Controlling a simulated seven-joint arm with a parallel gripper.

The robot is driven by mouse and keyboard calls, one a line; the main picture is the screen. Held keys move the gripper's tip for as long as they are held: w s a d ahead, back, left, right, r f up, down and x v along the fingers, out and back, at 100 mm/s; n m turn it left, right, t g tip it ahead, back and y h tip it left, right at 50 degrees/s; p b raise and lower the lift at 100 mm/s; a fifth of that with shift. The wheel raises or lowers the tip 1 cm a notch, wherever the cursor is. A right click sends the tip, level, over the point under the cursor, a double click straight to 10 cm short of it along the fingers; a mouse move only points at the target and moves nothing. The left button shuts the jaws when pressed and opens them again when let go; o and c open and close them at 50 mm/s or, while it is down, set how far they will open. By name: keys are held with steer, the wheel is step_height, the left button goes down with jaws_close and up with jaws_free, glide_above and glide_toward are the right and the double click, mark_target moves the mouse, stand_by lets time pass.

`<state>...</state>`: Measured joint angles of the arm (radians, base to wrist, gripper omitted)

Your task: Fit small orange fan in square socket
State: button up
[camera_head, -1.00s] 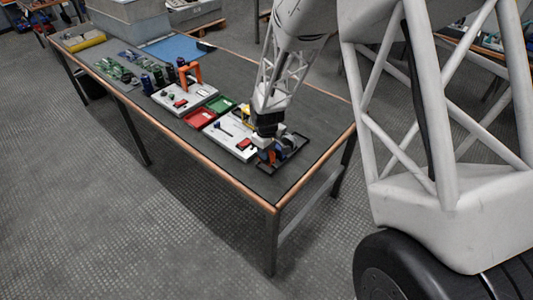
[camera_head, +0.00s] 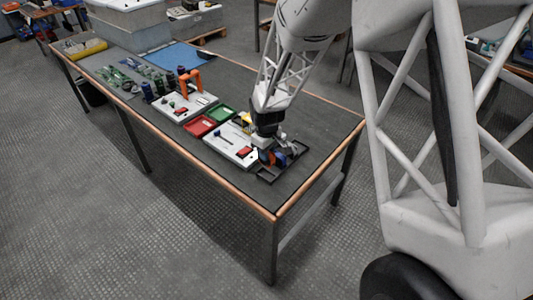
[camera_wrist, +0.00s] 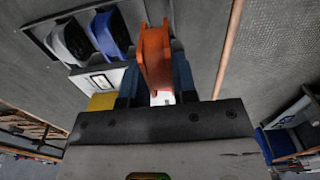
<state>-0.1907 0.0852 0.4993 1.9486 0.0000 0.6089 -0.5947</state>
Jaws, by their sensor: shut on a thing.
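An orange fan (camera_wrist: 154,60) stands edge-on between the two blue-tipped fingers of my gripper (camera_wrist: 155,85) in the wrist view. The gripper is shut on it. In the head view my gripper (camera_head: 264,143) is over the near end of the bench, between the white board (camera_head: 230,147) and the black tray (camera_head: 290,163). A blue fan (camera_wrist: 109,34) and a grey fan (camera_wrist: 70,42) sit in the tray, left of the orange one in the wrist view. I cannot make out the square socket; the gripper hides part of the board.
A red tray (camera_head: 200,126) and a green tray (camera_head: 220,113) lie beyond the white board. A second board (camera_head: 190,104) with an orange handle-shaped part (camera_head: 190,82) stands farther off. The bench's copper-coloured edge (camera_wrist: 228,50) runs close to the gripper. The bench top right of the trays is clear.

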steer(key=shift+w, duration=0.1)
steer(key=w+d+f+m, duration=0.1)
steer(key=w+d+m, duration=0.5)
steer(key=w+d, duration=0.55)
steer(key=w+d+m, duration=0.6)
steer(key=w+d, duration=0.2)
steer(key=w, duration=0.6)
steer(key=w+a+r+n, duration=0.1)
steer(key=a+r+n, duration=0.2)
steer(key=a, duration=0.6)
steer(key=w+a+r+n, duration=0.1)
steer(key=a+r+n, duration=0.2)
steer(key=a, duration=0.6)
steer(key=w+a+r+n, duration=0.1)
steer(key=a+r+n, duration=0.3)
steer(key=a, duration=0.5)
steer(key=shift+w+a+f+n, duration=0.15)
steer(key=shift+a+f+n, duration=0.2)
steer(key=shift+f, duration=0.55)
steer(key=shift+w+a+f+n, duration=0.2)
steer(key=shift+f+n, duration=0.1)
steer(key=shift+f, duration=0.65)
steer(key=shift+w+a+f+n, duration=0.15)
steer(key=shift+a+f+n, duration=0.2)
steer(key=shift+f, duration=0.55)
steer(key=shift+f, duration=0.25)
